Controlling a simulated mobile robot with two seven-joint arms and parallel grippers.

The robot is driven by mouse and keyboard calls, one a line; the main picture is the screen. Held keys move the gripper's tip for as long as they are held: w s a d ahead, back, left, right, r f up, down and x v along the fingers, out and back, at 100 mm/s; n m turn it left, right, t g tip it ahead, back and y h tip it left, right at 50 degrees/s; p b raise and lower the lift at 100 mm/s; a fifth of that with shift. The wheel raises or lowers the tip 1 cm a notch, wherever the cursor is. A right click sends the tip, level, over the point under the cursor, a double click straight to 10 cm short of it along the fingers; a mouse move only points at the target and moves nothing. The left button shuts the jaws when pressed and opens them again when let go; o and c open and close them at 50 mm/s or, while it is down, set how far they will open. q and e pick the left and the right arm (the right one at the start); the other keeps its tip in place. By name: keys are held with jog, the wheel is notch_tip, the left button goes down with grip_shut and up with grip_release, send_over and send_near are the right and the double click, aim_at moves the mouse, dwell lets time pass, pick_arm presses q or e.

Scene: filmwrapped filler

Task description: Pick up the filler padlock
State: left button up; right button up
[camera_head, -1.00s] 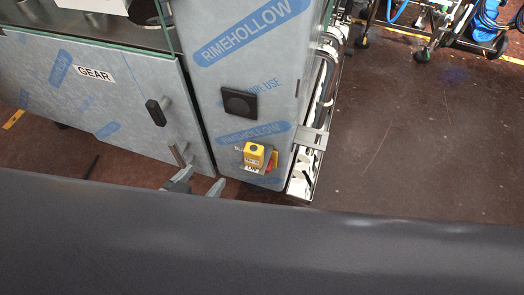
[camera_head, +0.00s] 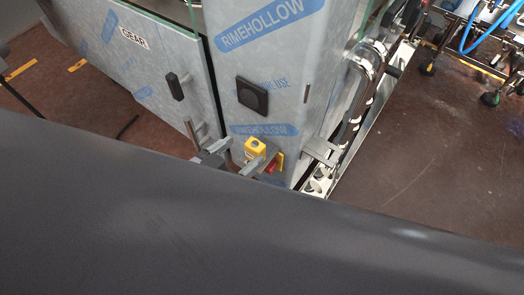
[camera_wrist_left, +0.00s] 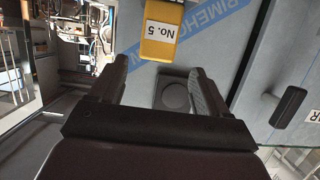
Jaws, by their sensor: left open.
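The yellow padlock (camera_head: 255,147) hangs low on the front of the film-covered cabinet, next to a small red part (camera_head: 272,166). In the left wrist view the padlock (camera_wrist_left: 160,42) shows a "No. 5" label and lies just beyond my fingertips, roughly between their lines. My left gripper (camera_head: 241,153) is open and empty, close in front of the padlock at its left. In the left wrist view both fingers of the gripper (camera_wrist_left: 160,78) stand apart with nothing between them. Part of the padlock is hidden behind a finger in the head view. My right gripper is not in view.
The cabinet (camera_head: 232,80) has a black square plate (camera_head: 252,95). A door labelled "GEAR" (camera_head: 133,38) with a black handle (camera_head: 175,87) is at its left. A metal rail assembly (camera_head: 335,140) runs along the right side.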

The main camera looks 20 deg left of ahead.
aim_at(259, 141)
pick_arm(q)
jog(key=shift+w+d+r, duration=0.1)
jog(key=shift+d, duration=0.1)
jog(key=shift+w, duration=0.25)
jog(key=shift+f+x, duration=0.15)
jog(key=shift+x, duration=1.5)
jog(key=shift+f+x, duration=0.1)
jog(key=shift+x, duration=1.55)
jog(key=shift+s+d, duration=0.1)
jog(key=shift+s, duration=0.05)
jog(key=c, duration=1.2)
